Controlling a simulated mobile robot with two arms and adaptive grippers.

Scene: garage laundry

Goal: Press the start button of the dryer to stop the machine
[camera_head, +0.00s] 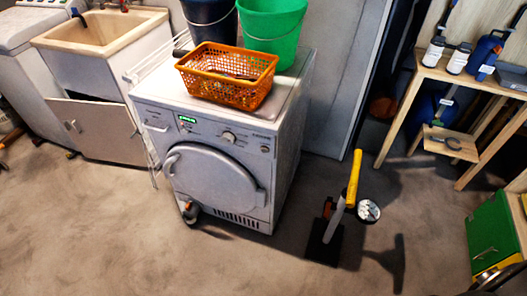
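The dryer (283,165) is a white front-loading machine standing in the middle of the camera_head view. Its round door (210,178) looks shut. A small green display (186,119) is lit on the left of its front panel. A round knob (228,136) sits near the middle of the panel. A small round button (265,149) is at the panel's right end; I cannot read its label, so I cannot tell whether it is the start button. Neither of my grippers can be made out in this view.
An orange basket (226,88), a dark bucket (211,22) and a green bucket (271,28) stand on the dryer. A floor pump (354,180) stands to its right. A small dark and orange object (190,211) lies at its front left. The floor (120,240) in front is mostly clear.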

